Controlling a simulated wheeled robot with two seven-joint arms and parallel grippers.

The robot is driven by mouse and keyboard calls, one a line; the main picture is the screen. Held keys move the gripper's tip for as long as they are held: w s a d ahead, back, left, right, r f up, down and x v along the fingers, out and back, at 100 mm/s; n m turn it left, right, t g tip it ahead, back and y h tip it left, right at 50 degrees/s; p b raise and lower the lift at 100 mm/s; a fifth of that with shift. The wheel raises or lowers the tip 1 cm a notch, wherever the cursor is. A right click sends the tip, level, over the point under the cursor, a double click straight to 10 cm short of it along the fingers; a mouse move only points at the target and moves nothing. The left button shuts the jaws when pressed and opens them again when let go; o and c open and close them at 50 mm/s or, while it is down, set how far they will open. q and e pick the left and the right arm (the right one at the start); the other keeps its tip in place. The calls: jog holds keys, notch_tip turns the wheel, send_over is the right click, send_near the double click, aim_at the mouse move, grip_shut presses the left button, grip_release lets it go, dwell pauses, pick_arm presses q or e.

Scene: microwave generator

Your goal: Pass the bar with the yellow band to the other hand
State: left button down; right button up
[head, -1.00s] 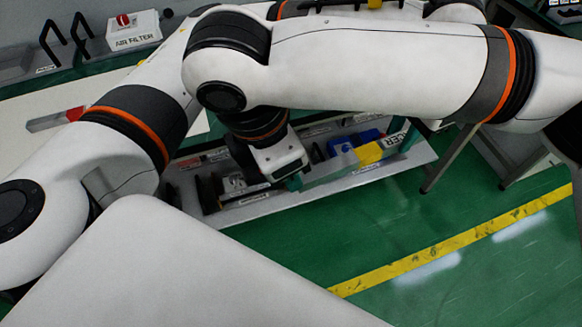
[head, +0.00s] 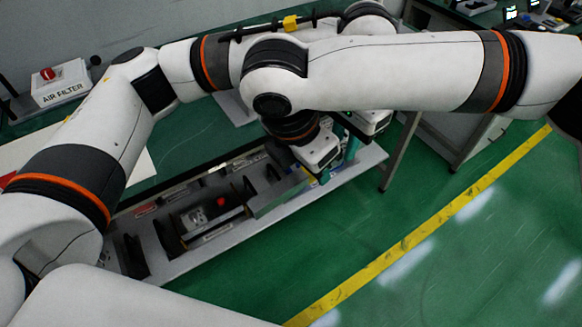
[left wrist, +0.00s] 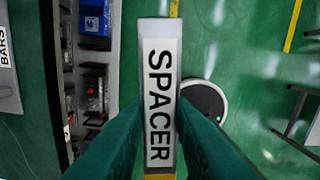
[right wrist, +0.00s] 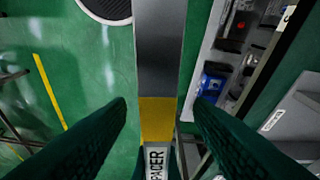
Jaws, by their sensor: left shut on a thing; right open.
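The bar is grey with a white SPACER label and a yellow band (right wrist: 157,122). In the left wrist view, my left gripper (left wrist: 158,110) is shut on the bar (left wrist: 160,30) at the label. In the right wrist view, my right gripper (right wrist: 160,108) is open, with one finger on each side of the bar near the yellow band and gaps between. In the head view, the grey end of the bar (head: 276,196) sticks out left of my right gripper (head: 321,176). My left gripper (head: 351,140) is just behind, partly hidden by the right arm.
Below the bar is a long grey tray (head: 185,262) with several parts, including a red knob (head: 222,201). A blue part (left wrist: 96,20) lies in it. A white AIR FILTER box (head: 60,84) stands at the back left. Green floor is open at the right.

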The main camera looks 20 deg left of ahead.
jog(key=shift+f, duration=0.4)
grip_shut()
pick_arm(q)
jog(key=c, duration=1.2)
grip_release()
jog(key=shift+o, duration=0.2)
jog(key=shift+r, duration=0.1)
